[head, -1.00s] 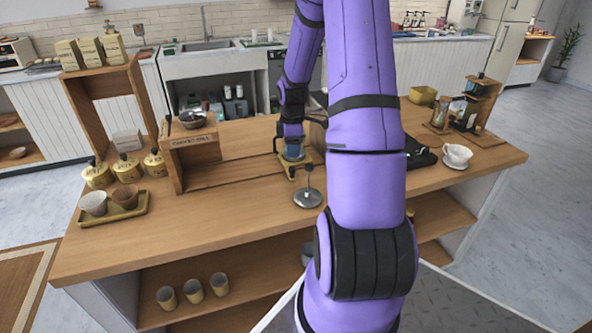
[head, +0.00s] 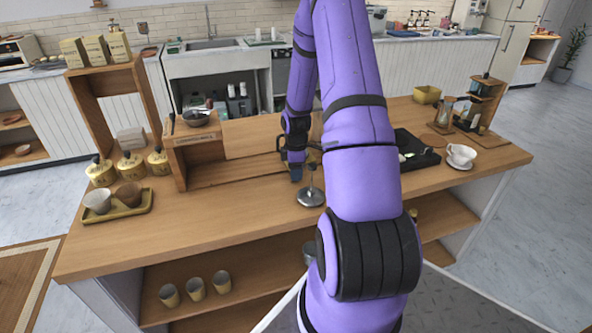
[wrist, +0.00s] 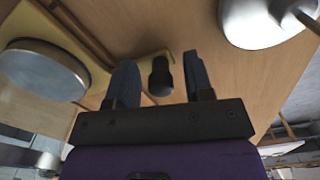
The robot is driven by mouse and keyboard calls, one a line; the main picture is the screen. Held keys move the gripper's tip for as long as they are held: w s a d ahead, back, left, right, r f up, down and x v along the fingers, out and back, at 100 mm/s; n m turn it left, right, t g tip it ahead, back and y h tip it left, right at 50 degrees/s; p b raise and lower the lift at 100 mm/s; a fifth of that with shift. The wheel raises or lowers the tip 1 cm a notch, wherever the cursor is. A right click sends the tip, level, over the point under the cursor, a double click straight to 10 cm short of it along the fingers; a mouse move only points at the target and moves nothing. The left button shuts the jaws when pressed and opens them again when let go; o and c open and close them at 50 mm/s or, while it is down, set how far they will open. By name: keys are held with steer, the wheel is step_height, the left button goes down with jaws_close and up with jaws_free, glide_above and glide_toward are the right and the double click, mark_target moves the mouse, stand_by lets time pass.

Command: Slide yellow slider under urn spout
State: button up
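In the wrist view the yellow slider (wrist: 105,55) runs along the upper left, with a round, metal-rimmed vessel (wrist: 42,72) on it. A dark knob (wrist: 160,75) sticks out from the slider's end. My gripper (wrist: 160,85) is open, with one blue finger on each side of the knob. I cannot tell whether either finger touches it. In the head view my gripper (head: 296,174) is low over the counter, and my arm hides most of the slider. I cannot make out the urn spout.
A metal piece with an upright stem (head: 311,195) stands close to my gripper's right. A wooden stand (head: 180,160) is at the left, beside a tray (head: 145,206) with two cups. A black tray (head: 418,152) lies right of my arm.

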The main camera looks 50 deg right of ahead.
jaws_close()
steer(key=shift+s+d, duration=0.6)
steer(key=shift+d, duration=0.4)
steer(key=shift+s+d, duration=0.6)
steer(key=shift+d, duration=0.35)
steer(key=shift+o, duration=0.5)
jaws_free()
steer(key=shift+s+d, duration=0.1)
step_height(320, 180, up, 11)
